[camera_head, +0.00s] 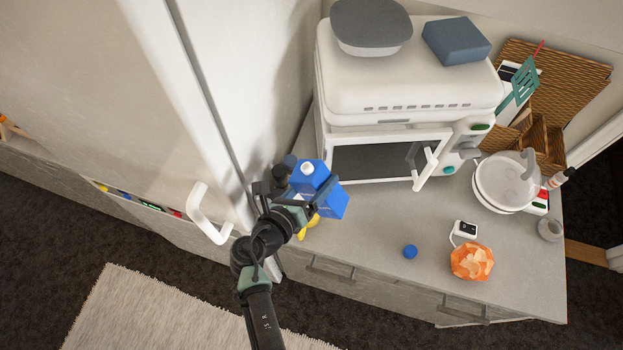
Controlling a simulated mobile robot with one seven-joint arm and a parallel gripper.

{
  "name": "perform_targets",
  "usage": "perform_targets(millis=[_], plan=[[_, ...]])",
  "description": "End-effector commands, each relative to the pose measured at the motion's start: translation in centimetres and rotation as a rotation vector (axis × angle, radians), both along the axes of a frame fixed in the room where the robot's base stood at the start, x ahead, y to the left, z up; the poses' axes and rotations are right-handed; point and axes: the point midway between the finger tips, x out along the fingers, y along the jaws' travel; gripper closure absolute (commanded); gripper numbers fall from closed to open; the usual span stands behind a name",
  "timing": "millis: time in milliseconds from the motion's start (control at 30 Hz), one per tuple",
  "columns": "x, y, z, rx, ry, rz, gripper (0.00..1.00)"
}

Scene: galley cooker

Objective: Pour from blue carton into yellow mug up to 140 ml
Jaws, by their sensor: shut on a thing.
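My gripper (288,190) is shut on the blue carton (331,201) at the left end of the counter. The carton's top shows a white, uncapped-looking spout facing up toward the camera. Its exact tilt is hard to tell. The yellow mug (312,222) is just below the carton in the picture, mostly hidden by my gripper and the carton. Only a small yellow part shows, so its rim and contents cannot be seen. No stream of liquid is visible.
A blue cap (410,251) and an orange faceted bowl-like object (472,262) lie on the counter (375,225). A white oven (390,155) stands behind the carton. A tall cabinet door with a white handle (205,213) is close on the left. The counter's middle is mostly free.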

Motion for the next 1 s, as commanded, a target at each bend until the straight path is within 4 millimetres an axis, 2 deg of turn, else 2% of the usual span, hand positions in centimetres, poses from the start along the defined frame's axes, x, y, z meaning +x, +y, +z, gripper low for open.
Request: perform_targets(millis=[200, 567, 1000], plan=[[0.0, -0.4, 0.1, -0.061, 0.020, -0.001, 1.00], [-0.1, -0.4, 0.0, -0.067, 0.023, 0.000, 1.00], [-0.4, -1.2, -1.6, -0.211, 0.079, 0.000, 1.00]])
